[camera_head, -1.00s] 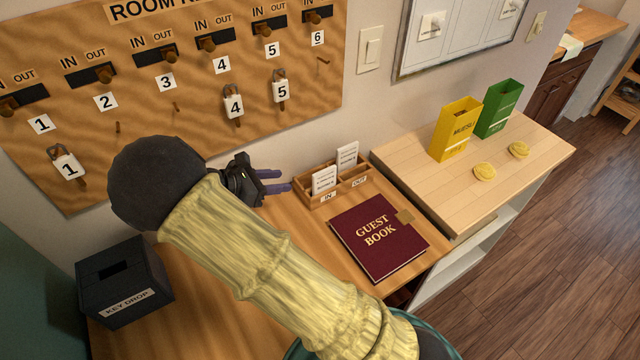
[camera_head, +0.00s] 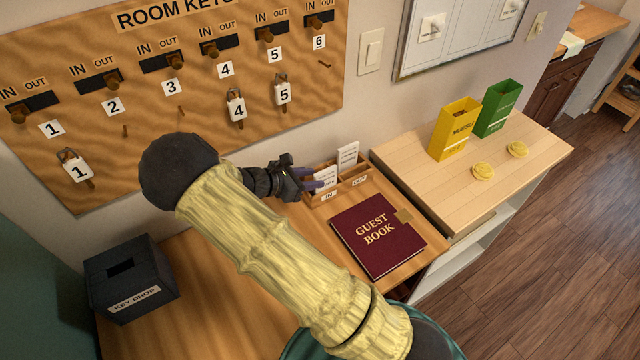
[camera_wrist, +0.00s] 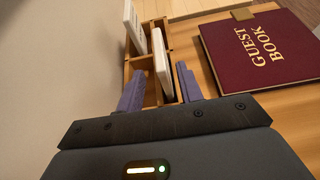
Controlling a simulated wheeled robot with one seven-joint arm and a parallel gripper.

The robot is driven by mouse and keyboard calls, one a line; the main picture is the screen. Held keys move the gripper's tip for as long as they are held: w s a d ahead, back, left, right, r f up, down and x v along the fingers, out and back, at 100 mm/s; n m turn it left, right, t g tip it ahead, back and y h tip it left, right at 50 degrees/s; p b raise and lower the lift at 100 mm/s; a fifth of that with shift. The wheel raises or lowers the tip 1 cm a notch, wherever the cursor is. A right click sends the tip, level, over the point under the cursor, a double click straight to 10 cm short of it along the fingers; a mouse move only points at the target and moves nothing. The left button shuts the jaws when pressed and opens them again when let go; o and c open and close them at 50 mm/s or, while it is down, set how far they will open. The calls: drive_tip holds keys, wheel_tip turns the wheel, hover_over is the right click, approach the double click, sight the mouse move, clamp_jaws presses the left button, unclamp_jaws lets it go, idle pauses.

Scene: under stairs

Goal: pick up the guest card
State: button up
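Two white cards stand upright in a small wooden tray (camera_head: 358,180) with IN and OUT labels. The nearer card (camera_head: 326,173) is in the IN compartment, the other card (camera_head: 347,154) in the OUT compartment. My gripper (camera_head: 316,184) is at the tray's IN end, its purple fingers partly over the nearer card. In the wrist view, my gripper (camera_wrist: 160,72) is open, its fingers on either side of the nearer card (camera_wrist: 162,62), with gaps visible. The OUT card (camera_wrist: 134,26) stands farther ahead. Which card is the guest card cannot be read.
A dark red guest book (camera_head: 377,236) lies right of the tray. A black key drop box (camera_head: 130,278) stands at left. A key board (camera_head: 180,110) hangs on the wall behind. Yellow (camera_head: 455,130) and green (camera_head: 498,108) bags stand on the light counter (camera_head: 530,155).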

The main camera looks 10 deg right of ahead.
sight(325, 178)
drive_tip(key=x, duration=0.1)
drive_tip(key=p+x, duration=0.1)
drive_tip(key=x, duration=0.1)
drive_tip(key=p+x, duration=0.1)
drive_tip(key=shift+s+d+r, duration=0.15)
drive_tip(key=shift+s+d, duration=0.1)
drive_tip(key=shift+d, duration=0.2)
drive_tip(key=shift+w+d, duration=0.1)
clamp_jaws()
